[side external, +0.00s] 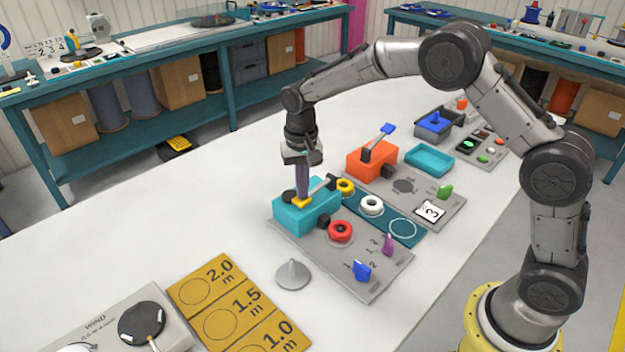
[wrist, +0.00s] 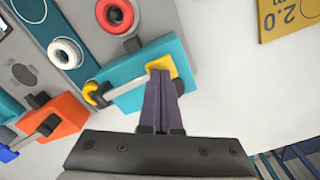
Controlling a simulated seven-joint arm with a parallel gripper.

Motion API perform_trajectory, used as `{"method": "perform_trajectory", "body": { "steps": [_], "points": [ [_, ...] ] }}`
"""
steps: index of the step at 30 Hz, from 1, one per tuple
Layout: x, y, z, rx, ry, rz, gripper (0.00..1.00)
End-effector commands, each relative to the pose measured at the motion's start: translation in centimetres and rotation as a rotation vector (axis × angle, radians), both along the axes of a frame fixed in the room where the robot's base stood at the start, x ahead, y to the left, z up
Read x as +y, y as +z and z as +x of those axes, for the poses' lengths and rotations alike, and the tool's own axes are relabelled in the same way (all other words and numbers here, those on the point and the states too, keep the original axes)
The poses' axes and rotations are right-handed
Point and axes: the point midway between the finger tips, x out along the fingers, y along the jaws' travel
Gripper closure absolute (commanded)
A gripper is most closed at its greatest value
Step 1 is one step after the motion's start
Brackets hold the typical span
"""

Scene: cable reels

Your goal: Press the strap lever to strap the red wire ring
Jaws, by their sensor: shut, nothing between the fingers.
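The red wire ring (side external: 340,231) lies on a grey panel, beside the black nozzle of a teal machine (side external: 318,212); in the wrist view the red ring (wrist: 116,14) is near the top. My gripper (side external: 302,199) is shut and empty, pointing down over the yellow piece. In the wrist view my fingertips (wrist: 160,76) overlap the yellow piece; I cannot tell if they touch it.
An orange machine (side external: 371,160) with a raised blue lever stands behind. A teal strip holds a yellow ring (side external: 345,187), a white ring (side external: 371,205) and an empty circle.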

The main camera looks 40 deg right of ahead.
Motion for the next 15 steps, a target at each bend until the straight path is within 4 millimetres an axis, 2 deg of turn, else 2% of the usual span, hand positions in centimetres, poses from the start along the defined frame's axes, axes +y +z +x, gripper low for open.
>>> {"method": "perform_trajectory", "body": {
  "steps": [3,10,15],
  "points": [
    [0.0,-1.1,0.0,0.003,0.0,-0.001,1.0],
    [0.0,-0.9,0.0,0.002,0.0,0.0,1.0],
    [0.0,0.9,0.1,-0.003,0.0,0.001,1.0]
  ]
}}
